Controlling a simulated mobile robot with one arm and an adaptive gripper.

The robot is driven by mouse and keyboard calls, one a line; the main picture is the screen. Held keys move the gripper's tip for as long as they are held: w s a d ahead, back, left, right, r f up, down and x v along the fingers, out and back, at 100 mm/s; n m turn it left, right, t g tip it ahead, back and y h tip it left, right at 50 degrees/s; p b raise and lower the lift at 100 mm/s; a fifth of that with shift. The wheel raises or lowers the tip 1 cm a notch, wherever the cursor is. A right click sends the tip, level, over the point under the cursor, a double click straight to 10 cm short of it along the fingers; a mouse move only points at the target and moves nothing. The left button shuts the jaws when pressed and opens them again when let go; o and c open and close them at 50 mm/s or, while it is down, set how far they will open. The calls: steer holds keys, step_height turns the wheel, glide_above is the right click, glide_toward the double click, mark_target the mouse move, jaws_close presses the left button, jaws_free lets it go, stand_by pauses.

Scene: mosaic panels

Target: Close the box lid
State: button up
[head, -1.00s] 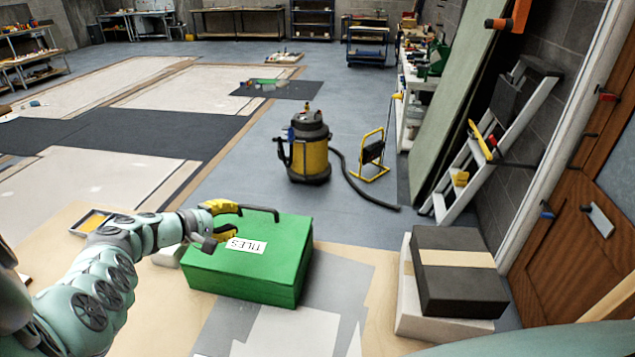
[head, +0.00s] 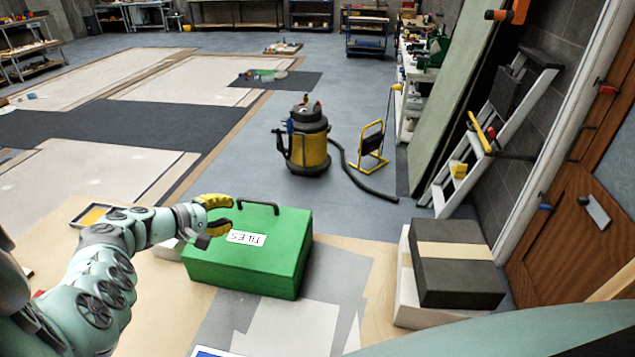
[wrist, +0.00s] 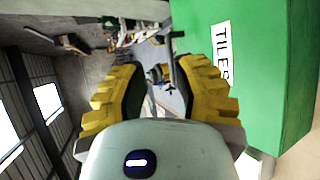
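The green box (head: 245,272) labelled TILES stands on the floor covering in front of me. Its lid (head: 270,226) lies flat on the body, with no gap visible in the head view. A dark handle (head: 258,204) stands up at the lid's far edge. My gripper (head: 229,214) is at the lid's left far corner, with its yellow fingers spread and nothing held. In the wrist view my gripper (wrist: 160,85) is open, with the green lid (wrist: 270,60) to its right. The handle (wrist: 173,55) shows beyond the fingers; whether they touch the box is unclear.
A dark box on a white one (head: 458,272) stands at the right. A yellow and black vacuum (head: 307,145) with a hose is behind the green box. A ladder (head: 490,140) leans on the right wall.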

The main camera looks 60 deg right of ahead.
steer(key=v, duration=1.2)
steer(key=shift+f, duration=0.15)
steer(key=shift+o, duration=0.3)
